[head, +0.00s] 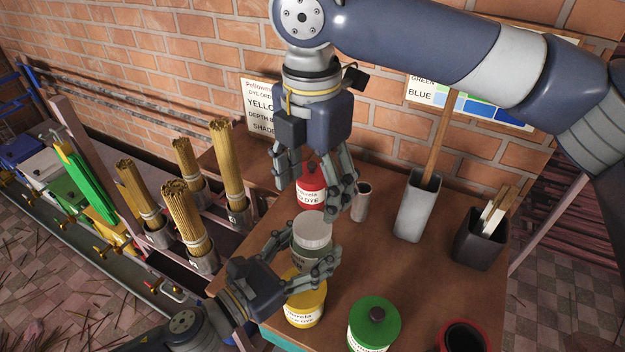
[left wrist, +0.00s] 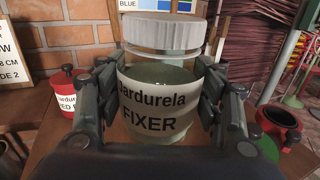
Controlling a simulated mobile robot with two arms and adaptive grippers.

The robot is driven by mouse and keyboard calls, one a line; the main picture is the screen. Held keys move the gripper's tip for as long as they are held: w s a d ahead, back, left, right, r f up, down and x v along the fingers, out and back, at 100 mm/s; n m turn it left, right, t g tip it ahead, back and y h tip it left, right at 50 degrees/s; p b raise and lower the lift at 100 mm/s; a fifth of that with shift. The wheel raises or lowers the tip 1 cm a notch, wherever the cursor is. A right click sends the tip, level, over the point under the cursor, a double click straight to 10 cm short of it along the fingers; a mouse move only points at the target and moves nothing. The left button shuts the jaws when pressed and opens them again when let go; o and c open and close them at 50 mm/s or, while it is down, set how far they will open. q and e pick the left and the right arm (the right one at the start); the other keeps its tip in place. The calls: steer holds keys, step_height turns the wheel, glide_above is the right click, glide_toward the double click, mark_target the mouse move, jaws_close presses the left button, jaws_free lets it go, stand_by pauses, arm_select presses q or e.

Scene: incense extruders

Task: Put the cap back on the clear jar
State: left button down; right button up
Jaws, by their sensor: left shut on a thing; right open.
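The clear jar (left wrist: 158,90), labelled Bardurela FIXER and partly filled with pale green liquid, stands upright between the fingers of my left gripper (head: 312,256), which is shut on it. Its ribbed white cap (head: 312,228) sits level over the jar's mouth, and it also shows in the left wrist view (left wrist: 163,32). I cannot tell whether the cap is screwed tight. My right gripper (head: 314,192) is open and empty, pointing down just above and behind the cap. In the head view the left fingers partly hide the jar (head: 313,259).
A yellow dye pot (head: 305,306) stands right in front of the jar, a red dye pot (head: 311,187) behind it. A green-lidded pot (head: 374,322) and an open red pot (head: 464,338) are at front right. A grey holder (head: 415,210) and dark bin (head: 480,243) stand at right.

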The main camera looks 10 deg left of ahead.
mark_target(312, 224)
steer(key=n, duration=0.3)
steer(key=shift+r, duration=0.15)
stand_by(0.3)
steer(key=shift+f, duration=4.05)
steer(key=c, duration=1.1)
